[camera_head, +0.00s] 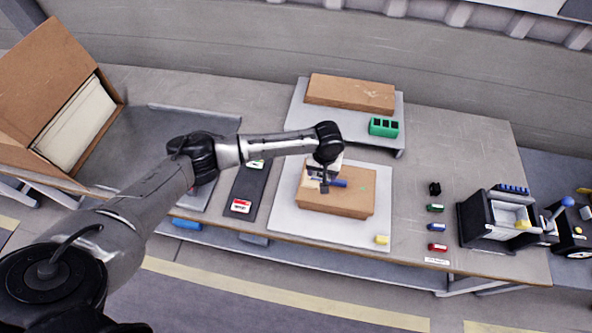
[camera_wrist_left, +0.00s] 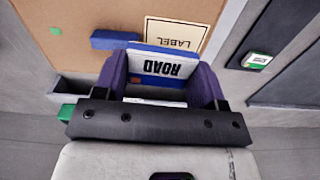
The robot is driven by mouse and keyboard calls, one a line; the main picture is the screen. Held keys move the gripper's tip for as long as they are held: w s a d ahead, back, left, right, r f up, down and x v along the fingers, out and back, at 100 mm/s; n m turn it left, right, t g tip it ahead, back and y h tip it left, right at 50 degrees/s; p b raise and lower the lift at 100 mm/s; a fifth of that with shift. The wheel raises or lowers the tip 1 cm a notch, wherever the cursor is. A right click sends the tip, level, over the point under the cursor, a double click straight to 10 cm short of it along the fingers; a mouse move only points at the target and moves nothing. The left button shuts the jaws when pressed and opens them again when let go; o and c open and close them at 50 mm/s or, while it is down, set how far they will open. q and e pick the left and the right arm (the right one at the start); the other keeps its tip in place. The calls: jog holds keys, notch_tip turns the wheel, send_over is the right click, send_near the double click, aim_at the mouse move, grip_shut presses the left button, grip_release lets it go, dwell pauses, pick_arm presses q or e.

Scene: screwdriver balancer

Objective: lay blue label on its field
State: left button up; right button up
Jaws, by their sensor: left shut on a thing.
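My left gripper (camera_head: 325,180) is over the cardboard box (camera_head: 340,204) on the white board. In the left wrist view, the gripper (camera_wrist_left: 160,78) is shut on a blue-edged label (camera_wrist_left: 164,63) whose white face reads ROAD. The label is between the two dark purple fingers. The pale field (camera_wrist_left: 178,33), printed LABEL, is on the box top just beyond the held label and partly hidden by it. I cannot tell whether the label touches the box. My right gripper is out of view.
A blue bar (camera_wrist_left: 115,40) is on the box beside the field. Red (camera_head: 241,206) and green (camera_head: 255,164) labels lie on a dark mat to the left. A yellow block (camera_head: 382,240) sits at the board's corner. A green holder (camera_head: 383,127) stands behind.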

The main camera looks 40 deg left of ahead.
pick_arm(q)
jog(key=shift+w+d+r, duration=0.45)
jog(key=shift+w, duration=0.1)
jog(key=shift+w+a+r, duration=0.1)
jog(key=shift+w+a, duration=0.05)
jog(key=shift+a, duration=0.1)
jog(key=shift+s+a+n, duration=0.15)
jog(key=shift+a, duration=0.45)
jog(key=shift+s+a+n, duration=0.1)
jog(key=shift+a+n, duration=0.05)
jog(key=shift+a, duration=0.45)
jog(key=shift+s+a, duration=0.2)
jog(key=shift+a, duration=0.1)
jog(key=shift+s+f, duration=0.1)
jog(key=shift+f, duration=0.1)
jog(key=shift+f+b, duration=0.2)
jog(key=shift+b, duration=0.3)
notch_tip(320, 180, down, 2)
jog(key=b, duration=0.3)
jog(key=shift+f+b, duration=0.45)
jog(key=shift+b, duration=0.4)
jog(key=shift+f, duration=0.25)
